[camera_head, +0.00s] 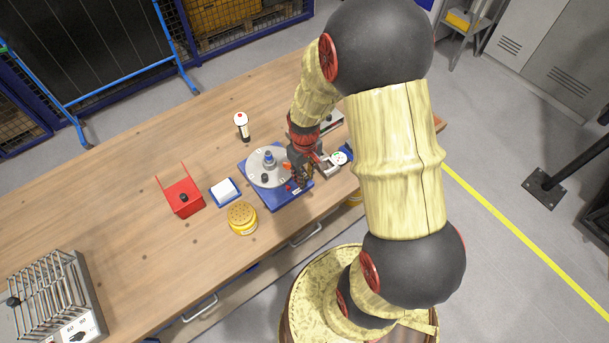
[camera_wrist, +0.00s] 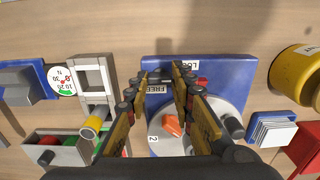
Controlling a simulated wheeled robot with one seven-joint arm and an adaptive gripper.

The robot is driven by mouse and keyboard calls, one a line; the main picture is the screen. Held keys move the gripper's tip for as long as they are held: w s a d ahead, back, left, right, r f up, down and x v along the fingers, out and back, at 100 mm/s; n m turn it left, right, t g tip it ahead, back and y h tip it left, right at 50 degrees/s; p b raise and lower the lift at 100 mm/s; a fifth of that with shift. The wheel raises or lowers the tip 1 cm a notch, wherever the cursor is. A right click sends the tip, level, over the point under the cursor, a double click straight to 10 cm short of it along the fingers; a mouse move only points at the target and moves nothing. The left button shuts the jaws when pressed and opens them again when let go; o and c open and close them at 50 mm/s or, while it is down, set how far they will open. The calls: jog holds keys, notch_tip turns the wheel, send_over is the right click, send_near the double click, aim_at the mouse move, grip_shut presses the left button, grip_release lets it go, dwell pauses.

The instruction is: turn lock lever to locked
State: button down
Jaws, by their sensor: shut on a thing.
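The rotary jig has a blue base (camera_head: 289,196) and a round grey disc (camera_head: 264,174); its base also shows in the wrist view (camera_wrist: 225,67). A LOCK label (camera_wrist: 193,64) sits near the base's edge and a FREE label (camera_wrist: 157,88) lies between my fingers. My gripper (camera_wrist: 160,78) is over the base beside the disc, with its fingers closed in around the lock lever. The lever is mostly hidden by the fingers; a small red part (camera_wrist: 203,82) shows just right of them. I cannot tell the lever's exact angle. An orange pointer (camera_wrist: 172,125) lies on the disc.
A dial gauge (camera_wrist: 62,80) and a grey frame (camera_wrist: 96,72) stand close left of the jig in the wrist view. A yellow pot (camera_head: 242,219), a blue tray (camera_head: 233,198), a red bin (camera_head: 184,198) and a white-and-black bottle (camera_head: 241,125) stand around it.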

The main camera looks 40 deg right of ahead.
jog(key=c, duration=1.8)
grip_release()
jog(key=shift+r, duration=0.1)
notch_tip(320, 180, up, 12)
jog(key=s+a+r+t+b, duration=0.1)
jog(key=s+a+r+t, duration=0.1)
jog(key=s+a+r, duration=0.4)
jog(key=s+a+r+t+b, duration=0.1)
jog(key=s+a+r+t, duration=0.2)
jog(key=r, duration=0.8)
jog(key=s+a, duration=0.2)
jog(key=s, duration=0.1)
jog(key=shift+a+r+m+t, duration=0.3)
jog(key=shift+a+r, duration=0.05)
jog(key=shift+a, duration=0.05)
